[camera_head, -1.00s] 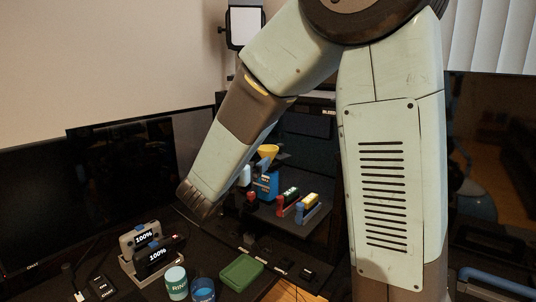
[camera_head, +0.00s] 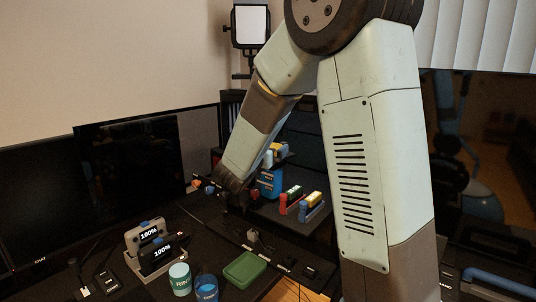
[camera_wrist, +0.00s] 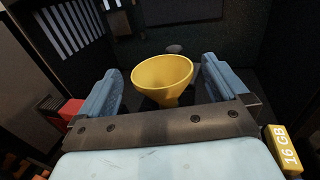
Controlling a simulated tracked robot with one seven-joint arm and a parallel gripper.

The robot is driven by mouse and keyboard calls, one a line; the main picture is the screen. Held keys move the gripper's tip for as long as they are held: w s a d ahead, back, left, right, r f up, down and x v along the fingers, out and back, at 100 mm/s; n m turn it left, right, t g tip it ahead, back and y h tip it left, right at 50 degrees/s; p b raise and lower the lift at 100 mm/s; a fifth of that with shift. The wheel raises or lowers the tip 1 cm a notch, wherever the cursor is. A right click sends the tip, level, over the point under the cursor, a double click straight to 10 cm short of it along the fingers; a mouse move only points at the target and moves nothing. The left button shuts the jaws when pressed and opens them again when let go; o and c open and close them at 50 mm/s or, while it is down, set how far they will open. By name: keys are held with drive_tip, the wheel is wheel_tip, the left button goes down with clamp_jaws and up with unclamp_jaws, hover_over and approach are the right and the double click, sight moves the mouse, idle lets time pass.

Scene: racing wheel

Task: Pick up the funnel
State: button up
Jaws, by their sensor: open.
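The yellow funnel (camera_wrist: 163,78) is in the middle of the wrist view, its wide mouth facing up and its narrow end partly hidden by my gripper's body. My gripper (camera_wrist: 161,72) is open, with one blue finger on each side of the funnel. Gaps show between the funnel and both fingers. In the head view a small yellow part of the funnel (camera_head: 280,147) shows beside my forearm, above a blue bottle (camera_head: 268,185). My arm hides much of the gripper there.
Red and yellow-topped clamp-like objects (camera_head: 300,200) stand right of the bottle on the dark shelf. A green box (camera_head: 244,269), a teal can (camera_head: 179,279) and a charging dock (camera_head: 152,252) are in front. Monitors (camera_head: 130,180) stand at left.

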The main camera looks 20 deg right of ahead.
sight(276, 144)
drive_tip(key=x, duration=0.3)
drive_tip(key=shift+w+d+f, duration=0.1)
drive_tip(key=shift+w+d, duration=0.1)
drive_tip(key=shift+d, duration=0.1)
drive_tip(key=c, duration=1.1)
drive_tip(key=shift+o, duration=0.2)
